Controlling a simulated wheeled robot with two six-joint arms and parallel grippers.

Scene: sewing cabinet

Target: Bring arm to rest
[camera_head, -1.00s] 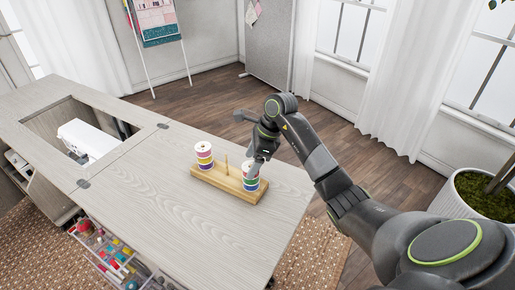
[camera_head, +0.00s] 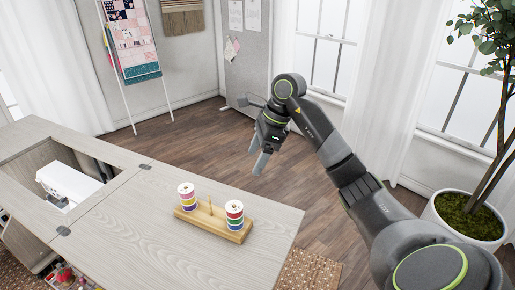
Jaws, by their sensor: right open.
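My right arm comes in from the lower right. My right gripper (camera_head: 258,156) is open and empty, raised above and beyond the spools, pointing down, and appears over the floor past the cabinet's far edge. A wooden spool stand (camera_head: 212,222) sits on the cabinet top (camera_head: 150,235). A spool with coloured thread bands (camera_head: 187,197) stands at the stand's left end, and another striped spool (camera_head: 234,215) stands at its right end. A bare peg (camera_head: 210,206) stands between them. My left gripper is not in view.
A white sewing machine (camera_head: 68,183) sits in the cabinet's recess at left. A potted plant (camera_head: 470,219) stands at right. A quilt rack (camera_head: 132,45) and a grey board (camera_head: 247,55) stand at the back. The wooden floor (camera_head: 190,140) behind the cabinet is open.

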